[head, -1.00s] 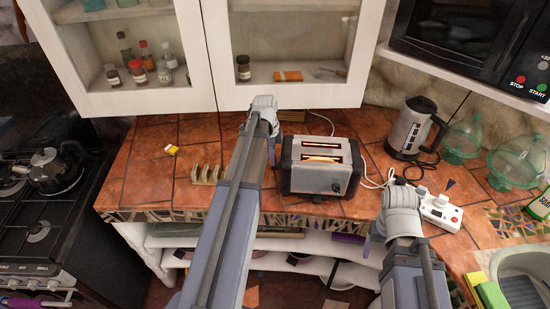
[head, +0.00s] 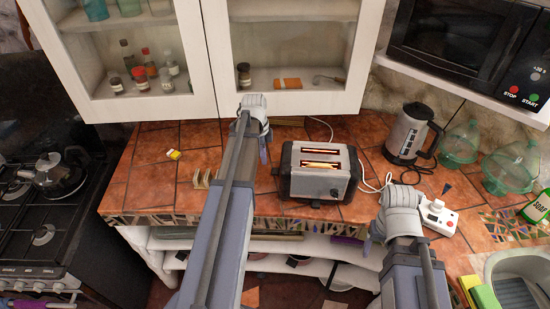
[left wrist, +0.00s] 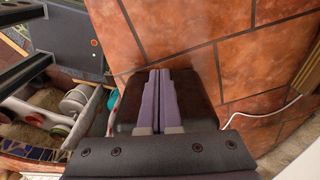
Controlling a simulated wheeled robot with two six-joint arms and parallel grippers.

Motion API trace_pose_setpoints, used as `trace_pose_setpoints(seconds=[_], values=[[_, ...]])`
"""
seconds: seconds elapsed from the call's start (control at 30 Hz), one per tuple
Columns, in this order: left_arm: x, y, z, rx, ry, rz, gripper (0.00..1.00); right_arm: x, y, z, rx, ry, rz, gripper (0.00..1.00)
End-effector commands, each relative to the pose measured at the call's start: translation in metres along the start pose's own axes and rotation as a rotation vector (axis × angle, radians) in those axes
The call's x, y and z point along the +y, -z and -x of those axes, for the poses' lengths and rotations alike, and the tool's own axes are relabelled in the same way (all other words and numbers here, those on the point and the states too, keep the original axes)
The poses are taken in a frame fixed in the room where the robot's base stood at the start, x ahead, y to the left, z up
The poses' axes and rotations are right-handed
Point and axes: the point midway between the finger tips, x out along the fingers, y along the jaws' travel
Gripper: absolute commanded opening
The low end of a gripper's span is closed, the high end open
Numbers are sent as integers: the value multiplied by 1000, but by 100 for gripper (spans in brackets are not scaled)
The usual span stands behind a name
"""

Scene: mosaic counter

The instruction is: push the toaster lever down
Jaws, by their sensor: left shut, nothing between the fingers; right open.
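The toaster (head: 306,187) is a silver box with dark ends on the tiled counter.
A kettle (head: 408,132) and a white switch box (head: 438,218) stand right of the toaster, with a white cable (head: 372,188) between. A toast rack (head: 200,180) is partly behind my left arm. Cabinet doors (head: 290,112) hang above. The stove (head: 40,225) is at left.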

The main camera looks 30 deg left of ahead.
Motion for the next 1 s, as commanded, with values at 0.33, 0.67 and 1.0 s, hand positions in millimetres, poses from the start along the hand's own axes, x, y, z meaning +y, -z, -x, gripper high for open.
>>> trace_pose_setpoints(seconds=[0.33,0.67,1.0], values=[[0,0,52,0,0,0,0,5,-3,51,0,2,-9,71],[0,0,56,0,0,0,0,5,-3,55,0,2,-11,71],[0,0,56,0,0,0,0,5,-3,55,0,2,-11,71]])
